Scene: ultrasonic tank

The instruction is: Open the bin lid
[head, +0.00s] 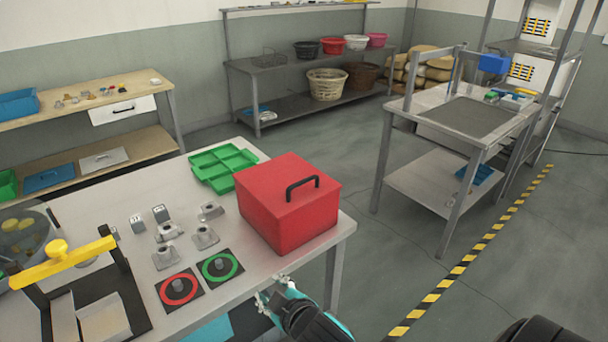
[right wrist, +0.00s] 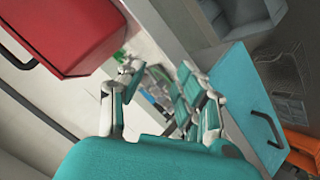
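The red bin (head: 285,222) stands at the right end of the steel table. Its red lid (head: 265,180) is closed, with a black arched handle (head: 302,186) on top. My right gripper (head: 272,294) is low by the table's front edge, in front of and below the bin, apart from it. In the right wrist view the red bin (right wrist: 75,30) fills the upper left, with part of a dark handle at the left edge. The two fingers of my right gripper (right wrist: 162,88) are spread, with nothing seen between them. My left gripper is not in view.
A green divided tray (head: 222,166) lies behind the bin. Metal parts (head: 167,232) and pads with a red ring (head: 178,289) and a green ring (head: 219,266) lie left of it. A yellow-handled device (head: 62,262) stands at far left. Floor right of the table is clear.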

